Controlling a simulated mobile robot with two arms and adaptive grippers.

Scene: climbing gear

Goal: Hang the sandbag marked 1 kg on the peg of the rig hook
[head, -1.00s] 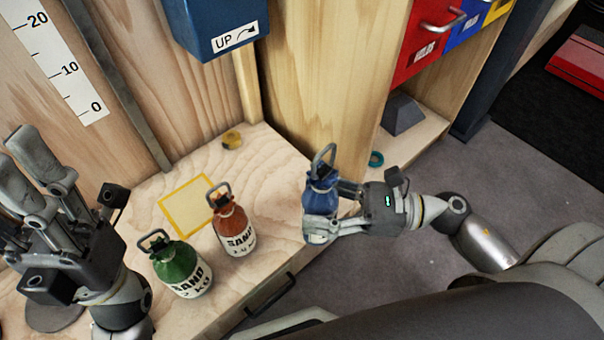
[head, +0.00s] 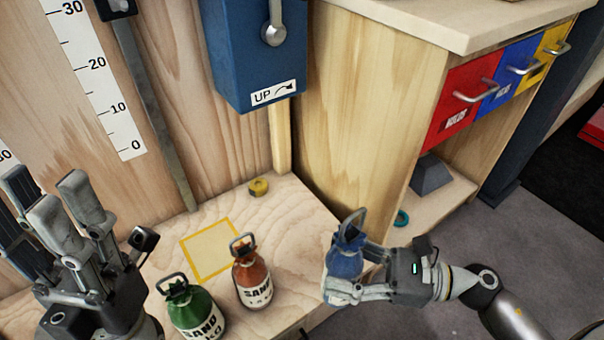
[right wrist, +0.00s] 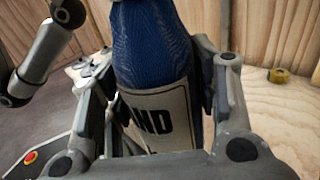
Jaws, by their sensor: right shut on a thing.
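My right gripper (head: 350,278) is shut on a blue sandbag (head: 344,258) with a dark loop handle on top. It holds the bag near the right front edge of the wooden bench. In the right wrist view the blue bag (right wrist: 150,50) sits between the fingers; its label shows "ND" and the weight is hidden. An orange sandbag (head: 252,275) and a green sandbag (head: 192,308) stand on the bench, their weight marks too small to read surely. My left gripper (head: 45,195) is at the left, fingers up, apart and empty. I cannot make out the rig hook's peg.
A yellow-framed square (head: 211,248) lies on the bench, with a yellow tape roll (head: 259,187) behind it. A blue box (head: 258,60) marked "UP" hangs above, beside a scale (head: 96,75) and a dark rail (head: 160,120). A drawer cabinet (head: 375,110) stands at the right.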

